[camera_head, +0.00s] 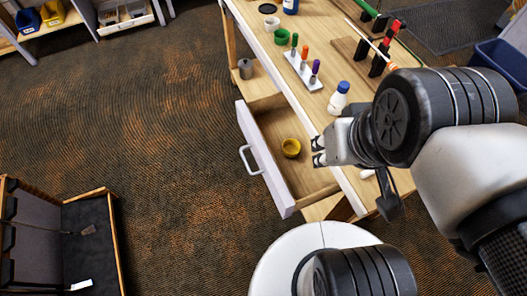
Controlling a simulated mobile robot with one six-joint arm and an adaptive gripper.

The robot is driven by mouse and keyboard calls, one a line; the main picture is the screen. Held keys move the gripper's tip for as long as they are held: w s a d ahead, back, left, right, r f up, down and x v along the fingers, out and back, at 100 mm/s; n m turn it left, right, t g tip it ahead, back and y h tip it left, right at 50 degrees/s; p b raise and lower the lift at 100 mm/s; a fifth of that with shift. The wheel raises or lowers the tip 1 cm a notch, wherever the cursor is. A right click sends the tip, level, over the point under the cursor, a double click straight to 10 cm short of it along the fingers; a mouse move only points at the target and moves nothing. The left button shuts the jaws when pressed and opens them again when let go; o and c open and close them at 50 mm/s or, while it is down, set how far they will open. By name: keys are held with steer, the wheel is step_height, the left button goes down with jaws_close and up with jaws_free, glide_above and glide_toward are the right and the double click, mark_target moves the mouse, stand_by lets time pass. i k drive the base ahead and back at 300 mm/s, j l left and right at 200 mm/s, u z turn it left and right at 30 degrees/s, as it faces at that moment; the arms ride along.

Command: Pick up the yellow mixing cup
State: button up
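The yellow mixing cup (291,148) stands in the open drawer (275,187) of the workbench, near the drawer's right side. My gripper (317,151) is just to the right of the cup, at the bench's front edge. It points left toward the cup, and a small gap shows between them. Its two fingertips show as separate dark pads, one above the other, apart from each other with nothing visible between them. The cup looks empty, though its inside is small in the picture.
The drawer has a white front and handle (248,160). Open carpet lies left.

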mark_target(291, 147)
steer(key=k+l+z, duration=0.15)
steer(key=k+z, duration=0.2)
steer(key=k, duration=0.3)
steer(key=i+j+z, duration=0.15)
steer(key=j+z, duration=0.2)
steer(key=i+j+z, duration=0.1)
steer(key=j+z, duration=0.55)
steer(key=i+j, duration=0.1)
steer(key=j, duration=0.65)
steer(key=i+j, duration=0.1)
steer(key=j, duration=0.65)
steer(key=i+j, duration=0.1)
steer(key=j, duration=0.65)
